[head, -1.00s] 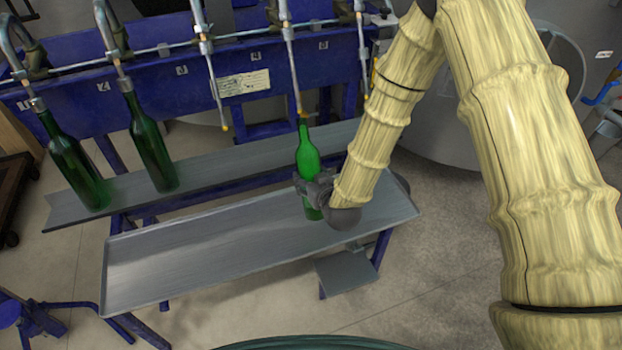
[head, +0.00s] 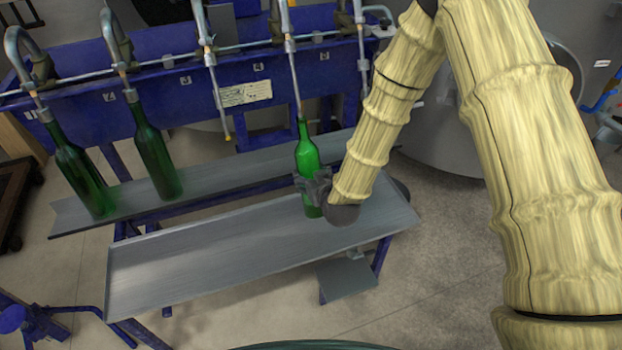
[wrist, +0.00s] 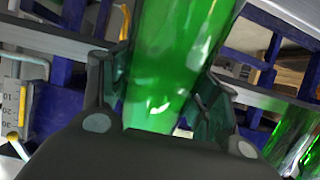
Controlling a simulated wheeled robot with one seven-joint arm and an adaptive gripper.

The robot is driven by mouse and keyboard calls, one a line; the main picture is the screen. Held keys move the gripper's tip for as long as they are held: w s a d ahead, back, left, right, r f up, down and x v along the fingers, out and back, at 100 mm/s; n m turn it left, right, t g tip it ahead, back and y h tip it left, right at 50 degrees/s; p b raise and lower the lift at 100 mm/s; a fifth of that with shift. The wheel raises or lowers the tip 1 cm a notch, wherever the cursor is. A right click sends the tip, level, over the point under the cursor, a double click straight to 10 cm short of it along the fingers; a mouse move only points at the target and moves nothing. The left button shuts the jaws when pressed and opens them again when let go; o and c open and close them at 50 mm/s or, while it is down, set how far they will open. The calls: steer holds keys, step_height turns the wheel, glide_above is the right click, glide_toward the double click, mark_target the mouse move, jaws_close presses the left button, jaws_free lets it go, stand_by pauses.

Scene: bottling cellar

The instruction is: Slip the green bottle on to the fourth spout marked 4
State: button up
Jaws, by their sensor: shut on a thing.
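The green bottle (head: 307,158) is upright in my gripper (head: 314,190), which is shut around its lower body. In the wrist view the bottle (wrist: 170,60) fills the middle, between both fingers (wrist: 165,105). The fourth spout (head: 294,72) hangs straight above the bottle. Its lower end meets the bottle's mouth in the head view, and its yellow tip is hidden. I cannot tell for sure whether the tip is inside the neck or behind it. The marker 4 (head: 258,67) is on the blue rail left of this spout. The bottle's base shows below my gripper, over the front tray.
Two dark green bottles (head: 78,170) (head: 155,155) hang on the first and second spouts. The third spout (head: 219,105) is empty, with a yellow tip. The front metal tray (head: 200,265) is bare to the left. A rear shelf (head: 225,170) runs behind it.

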mark_target(304, 126)
steer(key=shift+w+a+r+p, duration=0.35)
steer(key=shift+w+r+p, duration=0.9)
steer(key=shift+r, duration=1.15)
steer(key=shift+w+a+r+p, duration=0.35)
steer(key=shift+w+r+p, duration=0.5)
steer(key=shift+r+p, duration=1.15)
steer(key=shift+w+a+r+p, duration=0.35)
steer(key=shift+w+r+p, duration=0.65)
steer(key=shift+r, duration=1.85)
steer(key=shift+w+a+f+t+b, duration=0.15)
steer(key=shift+w+f+t+b, duration=0.3)
steer(key=shift+b, duration=0.6)
steer(key=shift+w+f, duration=0.15)
steer(key=shift+w, duration=0.05)
steer(key=shift+w+a+f+t+y+b, duration=0.2)
steer(key=shift+w+f+b, duration=0.15)
steer(key=shift+b, duration=0.5)
steer(key=shift+w+a+f+t+y+b, duration=0.2)
steer(key=shift+w+b, duration=0.25)
steer(key=shift+b, duration=0.4)
steer(key=shift+w+a+f+t+b, duration=0.2)
steer(key=shift+w+f+t+b, duration=0.35)
steer(key=shift+b, duration=0.55)
steer(key=shift+w+a+f+t+b, duration=0.2)
steer(key=shift+w+b, duration=0.55)
steer(key=shift+b, duration=0.35)
steer(key=shift+d+f+b, duration=0.1)
steer(key=shift+f+b, duration=0.25)
steer(key=shift+f, duration=0.2)
